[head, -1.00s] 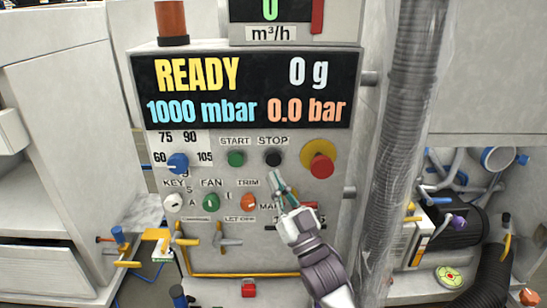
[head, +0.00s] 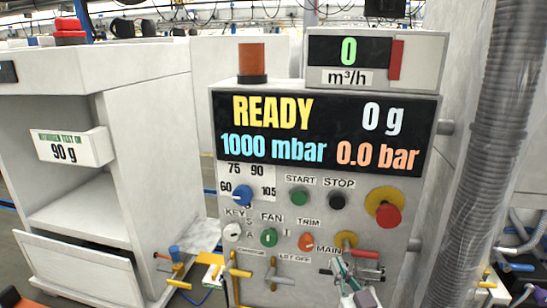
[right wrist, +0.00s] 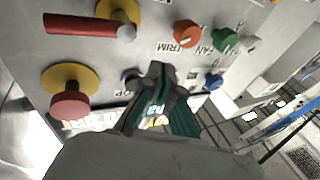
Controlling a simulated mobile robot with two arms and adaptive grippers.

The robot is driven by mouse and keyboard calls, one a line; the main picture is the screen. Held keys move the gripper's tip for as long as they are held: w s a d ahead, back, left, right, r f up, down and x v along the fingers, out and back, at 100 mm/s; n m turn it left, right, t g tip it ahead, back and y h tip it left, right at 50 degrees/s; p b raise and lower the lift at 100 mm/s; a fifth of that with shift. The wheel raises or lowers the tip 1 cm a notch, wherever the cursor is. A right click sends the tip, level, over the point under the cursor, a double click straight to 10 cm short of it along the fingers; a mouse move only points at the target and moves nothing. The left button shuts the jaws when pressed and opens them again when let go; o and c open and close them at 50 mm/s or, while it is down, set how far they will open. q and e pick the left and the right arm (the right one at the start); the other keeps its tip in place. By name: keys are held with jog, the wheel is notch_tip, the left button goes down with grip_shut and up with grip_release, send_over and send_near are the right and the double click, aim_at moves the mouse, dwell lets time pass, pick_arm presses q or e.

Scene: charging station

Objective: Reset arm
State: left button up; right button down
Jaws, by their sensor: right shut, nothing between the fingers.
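My right gripper (head: 343,268) is at the lower right of the control panel (head: 400,240) in the head view, just below the red main handle (head: 364,254). In the right wrist view the gripper (right wrist: 158,72) shows with its fingers together and nothing between them, in front of the panel face. Whether it touches the panel cannot be told. The display (head: 318,135) reads READY, 0 g, 1000 mbar and 0.0 bar. My left gripper is not in view.
The panel carries a blue knob (head: 242,195), a green start button (head: 299,197), a black stop button (head: 337,201) and a red emergency button (head: 387,215). A grey ribbed hose (head: 480,150) hangs at the right. A white cabinet (head: 155,150) with an open drawer stands left.

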jog(key=s+d+f+g+h, duration=0.2)
jog(key=s+f+g, duration=0.7)
jog(key=s+f, duration=0.6)
jog(key=s+f+g, duration=0.3)
jog(key=s+g, duration=0.1)
jog(key=s, duration=0.4)
jog(key=s+f+g, duration=0.3)
jog(key=s, duration=0.4)
notch_tip(320, 180, down, 27)
jog(key=s+g, duration=0.1)
jog(key=s, duration=0.1)
jog(key=s+d+f, duration=0.2)
jog(key=s+f, duration=0.5)
jog(key=s+d+f+g+h, duration=0.1)
jog(key=s+f, duration=0.7)
jog(key=shift+s+d+n+g, duration=0.3)
jog(key=shift+d+n, duration=0.05)
jog(key=shift+n, duration=0.05)
